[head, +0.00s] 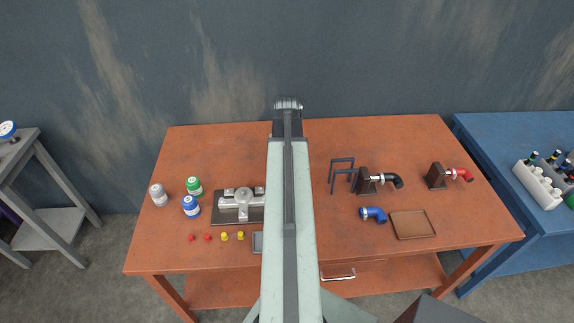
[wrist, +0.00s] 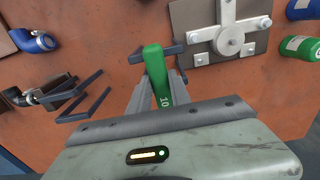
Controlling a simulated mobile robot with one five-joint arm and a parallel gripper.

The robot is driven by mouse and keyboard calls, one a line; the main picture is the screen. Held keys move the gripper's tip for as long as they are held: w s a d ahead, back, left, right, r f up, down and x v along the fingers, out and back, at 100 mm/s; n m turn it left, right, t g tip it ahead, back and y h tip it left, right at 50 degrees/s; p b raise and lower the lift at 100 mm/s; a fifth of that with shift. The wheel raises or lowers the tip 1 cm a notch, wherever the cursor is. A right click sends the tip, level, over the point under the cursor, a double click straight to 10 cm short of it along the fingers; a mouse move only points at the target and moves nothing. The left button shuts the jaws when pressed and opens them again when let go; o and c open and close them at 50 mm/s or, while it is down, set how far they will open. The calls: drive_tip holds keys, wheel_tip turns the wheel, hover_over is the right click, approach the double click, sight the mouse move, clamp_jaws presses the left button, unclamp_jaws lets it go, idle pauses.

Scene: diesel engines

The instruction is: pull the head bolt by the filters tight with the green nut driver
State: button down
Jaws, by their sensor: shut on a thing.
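The green nut driver (wrist: 155,72), marked 10, is between the jaws of my gripper (wrist: 158,92) in the wrist view. The jaws are shut on it. A dark bar shows behind its far end; I cannot tell whether they touch. The silver engine head on its dark plate (head: 240,206) lies left of my arm in the head view. It also shows at the top of the wrist view (wrist: 228,40), apart from the driver. A head bolt (wrist: 265,22) shows on the side towards the filters. My arm hides the gripper and driver in the head view.
A silver filter (head: 158,195), a green filter (head: 194,187) and a blue filter (head: 191,207) stand left of the engine. Red and yellow caps (head: 225,236) lie in front. Right of my arm are a dark frame (head: 343,161), pipe elbows, a blue elbow (head: 373,214) and a brown tray (head: 412,225).

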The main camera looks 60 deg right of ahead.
wheel_tip(320, 180, up, 14)
drive_tip(key=p, duration=1.2)
drive_tip(key=shift+f+p, duration=0.15)
drive_tip(key=shift+p, duration=0.2)
